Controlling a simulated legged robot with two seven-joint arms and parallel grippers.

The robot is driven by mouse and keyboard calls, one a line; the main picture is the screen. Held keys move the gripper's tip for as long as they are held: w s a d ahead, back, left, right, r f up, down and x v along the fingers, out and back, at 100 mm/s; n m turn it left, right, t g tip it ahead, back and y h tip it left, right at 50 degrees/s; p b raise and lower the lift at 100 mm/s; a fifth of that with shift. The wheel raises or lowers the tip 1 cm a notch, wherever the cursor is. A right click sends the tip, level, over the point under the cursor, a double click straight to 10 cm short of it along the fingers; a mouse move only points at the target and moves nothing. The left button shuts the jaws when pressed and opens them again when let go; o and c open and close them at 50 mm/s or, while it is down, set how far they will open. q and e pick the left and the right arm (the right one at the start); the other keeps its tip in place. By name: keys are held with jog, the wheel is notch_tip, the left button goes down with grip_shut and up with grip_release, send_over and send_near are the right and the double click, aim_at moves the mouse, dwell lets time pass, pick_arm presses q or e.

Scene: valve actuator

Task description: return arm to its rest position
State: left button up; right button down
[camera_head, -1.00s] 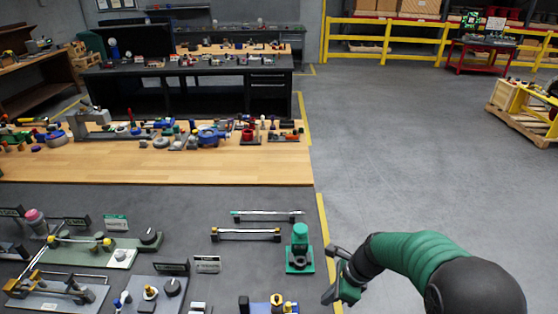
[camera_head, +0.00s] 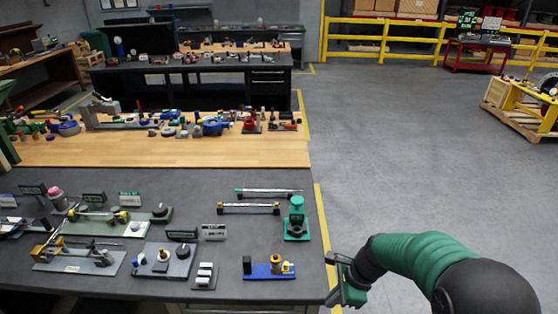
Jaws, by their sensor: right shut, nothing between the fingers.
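My right arm, green and black, comes in from the lower right. Its right gripper (camera_head: 337,283) is beside the right edge of the dark workbench (camera_head: 190,287), over the floor side. The gripper is shut and empty, apart from every object. A green device with a round top and square base (camera_head: 296,220) stands on the bench, up and left of the gripper. A blue block with yellow fittings (camera_head: 268,270) lies left of the gripper near the front edge. My left gripper is not in view.
Several fixtures, rods and labels cover the bench's left half, including a grey plate with knobs (camera_head: 163,260). Behind is a wooden work surface (camera_head: 200,152) with small parts. Open grey floor (camera_head: 410,165) lies to the right, with a yellow railing (camera_head: 430,42) farther back.

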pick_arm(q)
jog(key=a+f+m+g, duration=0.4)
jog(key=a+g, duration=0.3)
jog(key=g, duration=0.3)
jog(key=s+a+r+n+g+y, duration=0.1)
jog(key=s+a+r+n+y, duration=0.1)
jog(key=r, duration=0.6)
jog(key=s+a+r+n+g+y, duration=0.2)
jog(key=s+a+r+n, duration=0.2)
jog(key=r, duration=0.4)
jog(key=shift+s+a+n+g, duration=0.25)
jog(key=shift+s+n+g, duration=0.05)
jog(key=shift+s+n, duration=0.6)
pick_arm(e)
jog(key=s+d+n+h, duration=0.1)
jog(key=s+d+n, duration=0.1)
jog(key=s+n, duration=0.5)
jog(key=s+d+r+n+t+h, duration=0.1)
jog(key=s+d+n+h, duration=0.1)
jog(key=s+n, duration=0.5)
jog(key=d+n, duration=0.1)
jog(key=n, duration=0.3)
jog(key=shift+s+d+r+n+t+h, duration=0.2)
jog(key=shift+s+d+n+t+h, duration=0.1)
jog(key=shift+s, duration=0.1)
